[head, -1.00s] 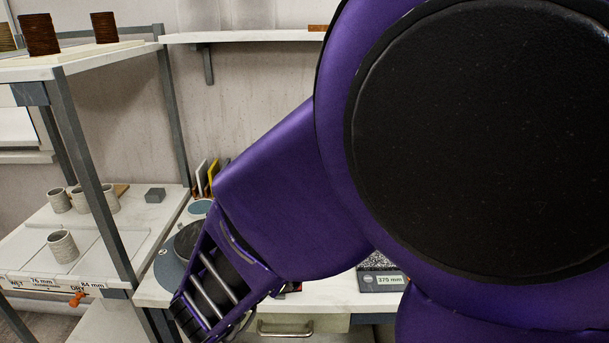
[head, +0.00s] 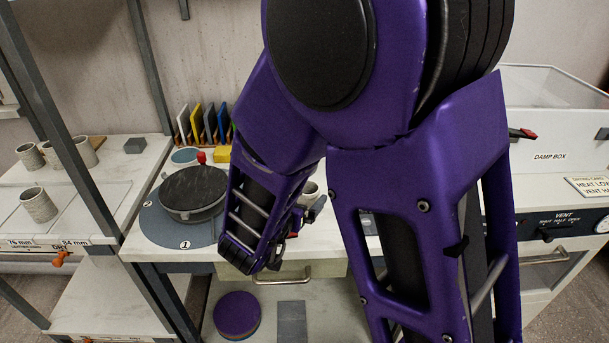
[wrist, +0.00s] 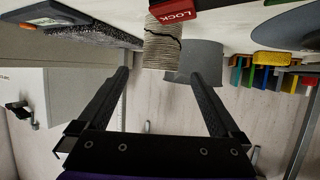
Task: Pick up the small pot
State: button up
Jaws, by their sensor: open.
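The small pot (wrist: 163,48) is a pale grey, ribbed clay cylinder with a dark jagged line across it. In the wrist view, which appears upside down, it stands at the upper middle, just beyond and between my fingertips, not touching them as far as I can see. A red LOCK block (wrist: 176,14) covers part of its edge. My gripper (wrist: 160,76) is open and empty. In the head view my gripper (head: 302,217) is over the front of the worktable, partly hidden by my arm. A pale rounded form (head: 308,192) behind it may be the pot.
A grey cylinder (wrist: 204,62) stands behind the pot. A dark-topped turntable (head: 192,192) is left of my gripper, with coloured upright slabs (head: 205,122) behind. Ribbed cups (head: 38,205) stand on the left shelf. A damp box (head: 550,140) is at right.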

aim_at(311, 187)
jog(key=b+x, duration=0.1)
jog(key=x, duration=0.4)
jog(key=shift+w+d+f, duration=0.15)
jog(key=shift+w+f, duration=0.05)
jog(key=shift+w, duration=0.05)
jog(key=c, duration=1.5)
